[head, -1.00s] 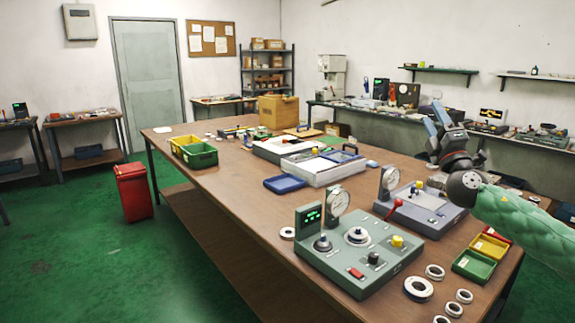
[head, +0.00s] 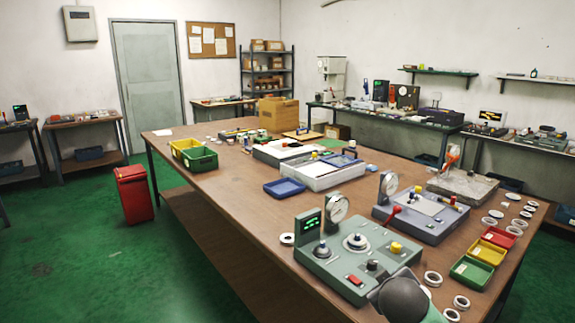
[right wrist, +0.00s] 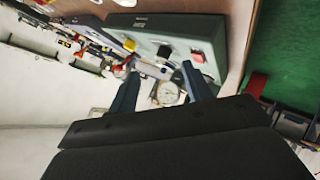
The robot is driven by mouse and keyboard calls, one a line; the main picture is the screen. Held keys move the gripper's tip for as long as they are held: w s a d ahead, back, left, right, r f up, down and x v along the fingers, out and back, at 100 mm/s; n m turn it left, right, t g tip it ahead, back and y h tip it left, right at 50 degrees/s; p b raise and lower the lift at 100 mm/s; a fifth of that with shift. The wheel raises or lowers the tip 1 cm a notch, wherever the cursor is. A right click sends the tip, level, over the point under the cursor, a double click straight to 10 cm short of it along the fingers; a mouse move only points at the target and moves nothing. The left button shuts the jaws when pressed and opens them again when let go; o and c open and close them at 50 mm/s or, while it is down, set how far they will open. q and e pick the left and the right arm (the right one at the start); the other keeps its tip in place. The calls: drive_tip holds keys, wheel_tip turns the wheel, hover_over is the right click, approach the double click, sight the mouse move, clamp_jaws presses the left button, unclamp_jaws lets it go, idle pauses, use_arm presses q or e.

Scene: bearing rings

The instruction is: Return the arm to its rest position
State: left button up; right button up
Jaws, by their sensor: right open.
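My right gripper (right wrist: 160,88) shows in the right wrist view with its two dark blue fingers apart and nothing held between them. The green-grey gauge station (right wrist: 170,30) appears beyond the fingertips, and a round dial shows in the gap. In the head view only a rounded grey link of my right arm shows at the bottom edge, in front of the gauge station (head: 326,262) and covering its front right corner. My left gripper is in neither view.
A second gauge station (head: 421,215) stands behind the first. Red, yellow and green bins (head: 471,272) sit at the table's right edge, with several bearing rings (head: 461,302) nearby. A grey stone plate (head: 462,187) lies behind. Blue tray (head: 284,188) lies left of it.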

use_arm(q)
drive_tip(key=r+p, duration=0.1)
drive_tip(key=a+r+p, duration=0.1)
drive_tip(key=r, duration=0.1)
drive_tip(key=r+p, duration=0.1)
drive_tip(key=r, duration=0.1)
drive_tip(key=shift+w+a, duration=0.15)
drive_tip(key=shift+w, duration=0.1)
use_arm(e)
drive_tip(key=s+a+f+m+g+y, duration=0.1)
drive_tip(key=s+a+f+g, duration=0.2)
drive_tip(key=s+f, duration=0.5)
drive_tip(key=s+a+f+m+g+y, duration=0.1)
drive_tip(key=s+a+f+g+y, duration=0.1)
drive_tip(key=s+f, duration=0.7)
drive_tip(key=s+a+f+m+g+y, duration=0.1)
drive_tip(key=s+a+f+g, duration=0.3)
drive_tip(key=s+f, duration=0.5)
drive_tip(key=s+a, duration=0.1)
drive_tip(key=s, duration=0.9)
drive_tip(key=shift+s+a+m, duration=0.15)
drive_tip(key=shift+a+m, duration=0.15)
drive_tip(key=shift+a, duration=0.05)
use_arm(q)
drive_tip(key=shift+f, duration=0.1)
